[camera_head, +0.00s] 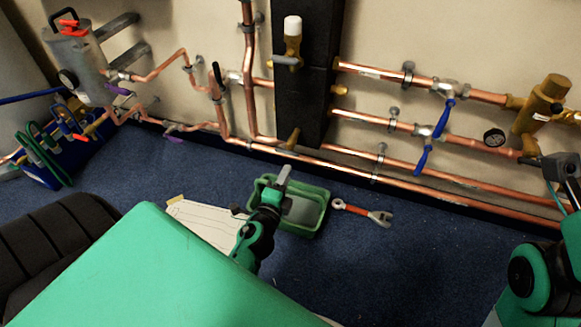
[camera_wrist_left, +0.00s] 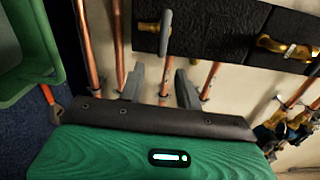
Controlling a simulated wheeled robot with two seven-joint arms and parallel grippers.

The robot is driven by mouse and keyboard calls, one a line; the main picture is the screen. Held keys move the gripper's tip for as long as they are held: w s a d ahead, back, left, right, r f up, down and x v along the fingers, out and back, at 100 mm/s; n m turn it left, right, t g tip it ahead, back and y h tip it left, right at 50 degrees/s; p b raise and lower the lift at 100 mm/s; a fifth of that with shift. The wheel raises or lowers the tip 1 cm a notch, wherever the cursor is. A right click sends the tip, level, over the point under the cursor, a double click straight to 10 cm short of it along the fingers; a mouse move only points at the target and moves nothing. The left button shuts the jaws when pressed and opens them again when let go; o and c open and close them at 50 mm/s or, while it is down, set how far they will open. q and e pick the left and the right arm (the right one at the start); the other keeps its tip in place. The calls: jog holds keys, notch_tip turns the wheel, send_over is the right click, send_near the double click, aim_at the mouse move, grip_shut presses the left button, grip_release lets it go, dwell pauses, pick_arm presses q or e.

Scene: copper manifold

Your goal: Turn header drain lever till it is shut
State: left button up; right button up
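No label marks the header drain lever, so I cannot tell for certain which handle it is. A grey lever (camera_wrist_left: 166,32) on a brass valve stands ahead of my left gripper in the left wrist view, in front of the black board. My left gripper (camera_wrist_left: 160,88) is open, its two grey fingers apart with a copper pipe seen beyond the gap. In the head view the left gripper (camera_head: 284,176) is above the green tray, below the black board (camera_head: 318,80). My right gripper (camera_head: 562,168) shows partly at the right edge; its fingers are unclear.
Copper pipes (camera_head: 440,183) run along the wall, with blue levers (camera_head: 423,157) at right. A green tray (camera_head: 318,220) and an orange-handled wrench (camera_head: 362,212) lie on the blue floor. A grey cylinder (camera_head: 75,55) stands at left.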

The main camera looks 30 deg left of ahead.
pick_arm(q)
jog(key=shift+v, duration=1.4)
